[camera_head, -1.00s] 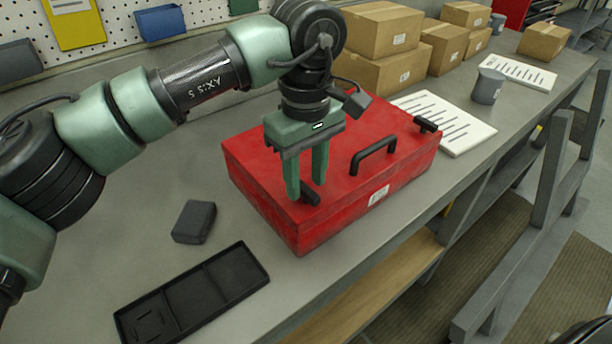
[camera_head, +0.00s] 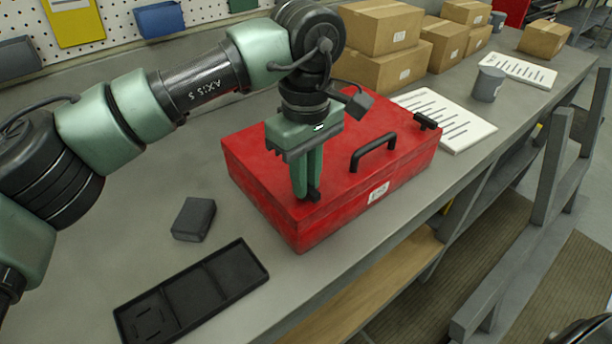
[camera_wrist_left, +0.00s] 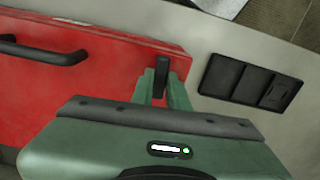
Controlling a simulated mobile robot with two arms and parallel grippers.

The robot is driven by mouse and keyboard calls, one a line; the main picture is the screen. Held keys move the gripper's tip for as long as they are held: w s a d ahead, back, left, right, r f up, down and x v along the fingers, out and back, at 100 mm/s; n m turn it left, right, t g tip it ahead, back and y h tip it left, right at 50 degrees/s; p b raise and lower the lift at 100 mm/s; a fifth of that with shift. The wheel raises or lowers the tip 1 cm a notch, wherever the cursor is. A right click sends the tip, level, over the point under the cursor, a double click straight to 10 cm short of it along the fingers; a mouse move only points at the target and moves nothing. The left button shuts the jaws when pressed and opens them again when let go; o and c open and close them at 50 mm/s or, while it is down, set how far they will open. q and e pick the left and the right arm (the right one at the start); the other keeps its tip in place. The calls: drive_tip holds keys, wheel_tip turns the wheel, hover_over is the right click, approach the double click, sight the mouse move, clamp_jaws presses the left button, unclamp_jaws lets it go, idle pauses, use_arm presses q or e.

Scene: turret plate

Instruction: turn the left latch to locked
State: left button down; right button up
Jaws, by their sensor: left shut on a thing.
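A red case (camera_head: 262,172) lies on the grey workbench with a black handle (camera_head: 373,152) on its lid. The left latch (camera_head: 315,194) is a small black bar at the case's near left corner, partly hidden by my fingers. It also shows in the left wrist view (camera_wrist_left: 162,76). My left gripper (camera_head: 307,192) points down from above and is shut on this latch; in the left wrist view its fingers (camera_wrist_left: 163,90) stand on either side of it. The right latch (camera_head: 427,121) is a black bar at the other end of the case. My right gripper is not in view.
A black tray (camera_head: 212,268) and a dark grey block (camera_head: 194,219) lie left of the case. Bare bench lies around the tray.

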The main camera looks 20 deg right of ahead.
use_arm(q)
drive_tip(key=n+b, duration=0.1)
drive_tip(key=n, duration=0.3)
drive_tip(key=shift+f+b, duration=0.1)
drive_tip(key=shift+b, duration=0.3)
drive_tip(key=n+b, duration=0.1)
drive_tip(key=n, duration=0.3)
drive_tip(key=shift+n, duration=0.3)
drive_tip(key=n+b, duration=0.1)
drive_tip(key=n, duration=0.3)
drive_tip(key=shift+n+b, duration=0.3)
drive_tip(key=shift+b, duration=0.05)
drive_tip(key=shift+n+b, duration=0.5)
drive_tip(key=shift+n, duration=1.5)
drive_tip(key=c, duration=1.4)
unclamp_jaws()
